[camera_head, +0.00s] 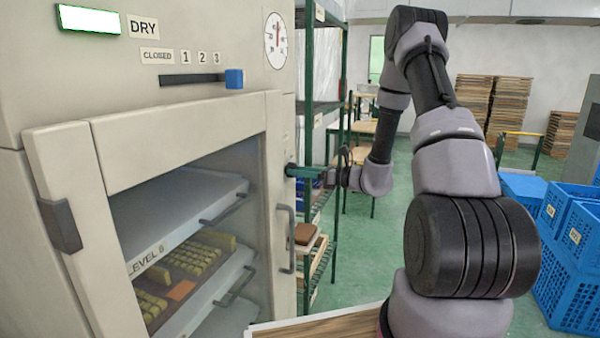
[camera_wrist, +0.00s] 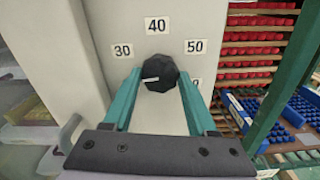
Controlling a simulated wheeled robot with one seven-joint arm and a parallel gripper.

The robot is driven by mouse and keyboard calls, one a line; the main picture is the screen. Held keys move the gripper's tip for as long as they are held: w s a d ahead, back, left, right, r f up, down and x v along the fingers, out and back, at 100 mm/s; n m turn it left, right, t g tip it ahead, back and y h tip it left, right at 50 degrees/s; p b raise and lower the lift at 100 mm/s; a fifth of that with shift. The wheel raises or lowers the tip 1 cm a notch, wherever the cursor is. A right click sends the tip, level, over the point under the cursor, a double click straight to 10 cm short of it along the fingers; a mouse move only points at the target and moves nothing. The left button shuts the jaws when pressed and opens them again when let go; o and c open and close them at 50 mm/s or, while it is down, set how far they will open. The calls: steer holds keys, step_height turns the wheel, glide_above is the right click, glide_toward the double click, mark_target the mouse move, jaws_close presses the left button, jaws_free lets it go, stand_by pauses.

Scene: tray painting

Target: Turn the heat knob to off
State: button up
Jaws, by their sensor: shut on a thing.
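The heat knob (camera_wrist: 161,74) is black and faceted, on the oven's cream front, with a white mark on its left side pointing left and slightly down. Labels 30 (camera_wrist: 122,50), 40 (camera_wrist: 156,25) and 50 (camera_wrist: 195,47) stand around it; another at lower right is partly hidden by a finger. No off label shows. My gripper (camera_wrist: 160,76) has its teal fingers shut on the knob, one on each side. In the head view, my gripper (camera_head: 305,172) reaches the oven's right edge; the knob is not clearly seen there.
The oven door (camera_head: 185,143) has a handle (camera_head: 286,240) just below my gripper. A slider with a blue tab (camera_head: 234,78) and a dial (camera_head: 275,41) are above. A green rack (camera_head: 337,100) stands close on the right. Blue crates (camera_head: 575,280) stand at far right.

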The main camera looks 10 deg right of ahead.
steer(key=shift+s+f+n, duration=0.1)
steer(key=shift+n, duration=2.2)
steer(key=o, duration=1.4)
steer(key=shift+c, duration=0.2)
steer(key=shift+d, duration=0.15)
steer(key=v, duration=1)
steer(key=shift+s+d, duration=0.2)
